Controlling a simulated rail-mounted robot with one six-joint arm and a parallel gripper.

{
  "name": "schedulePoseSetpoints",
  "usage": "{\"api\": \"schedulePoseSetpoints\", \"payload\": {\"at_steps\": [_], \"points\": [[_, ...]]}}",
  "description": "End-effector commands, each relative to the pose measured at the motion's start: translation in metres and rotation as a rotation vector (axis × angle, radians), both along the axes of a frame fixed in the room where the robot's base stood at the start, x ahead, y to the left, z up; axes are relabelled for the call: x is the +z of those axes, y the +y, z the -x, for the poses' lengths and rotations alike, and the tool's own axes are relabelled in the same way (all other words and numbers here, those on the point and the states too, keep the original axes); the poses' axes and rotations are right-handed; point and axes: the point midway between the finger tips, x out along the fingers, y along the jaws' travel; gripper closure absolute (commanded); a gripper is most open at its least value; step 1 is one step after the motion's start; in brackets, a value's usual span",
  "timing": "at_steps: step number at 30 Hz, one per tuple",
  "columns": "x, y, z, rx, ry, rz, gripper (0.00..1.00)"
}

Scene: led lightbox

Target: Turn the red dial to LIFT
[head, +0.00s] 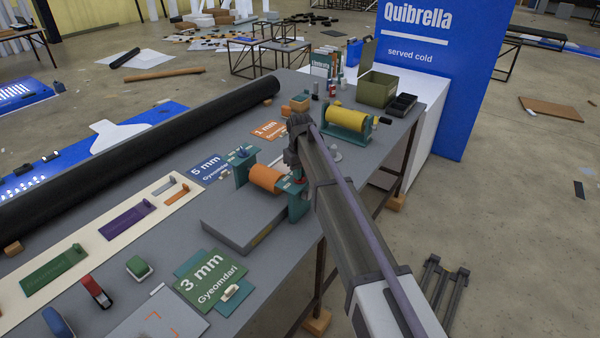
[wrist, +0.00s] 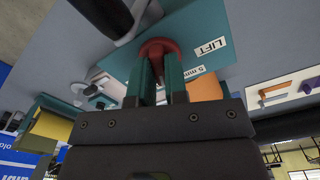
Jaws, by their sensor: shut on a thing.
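The red dial (wrist: 160,47) is on a teal plate (wrist: 235,25) in the wrist view. My gripper (wrist: 160,75) has its two teal fingers shut on the dial, one on each side. In the head view my gripper (head: 298,172) reaches down at the teal stand (head: 298,207) with the orange roller (head: 265,178); the arm hides part of this.
The grey workbench holds a green 3 mm card (head: 212,277), a blue 5 mm card (head: 206,169), a yellow roller (head: 347,117) and an olive bin (head: 377,89). A long black roll (head: 150,142) lies along the far side. A dark cylindrical handle (wrist: 105,15) is close to the dial.

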Motion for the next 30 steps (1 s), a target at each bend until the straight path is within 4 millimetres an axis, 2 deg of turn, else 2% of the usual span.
{"api": "schedulePoseSetpoints", "payload": {"at_steps": [11,30], "points": [[-0.0002,0.0,0.0002,0.131,0.0,0.0,1.0],[-0.0003,-0.0001,0.0004,0.708,0.001,0.0,1.0]]}}
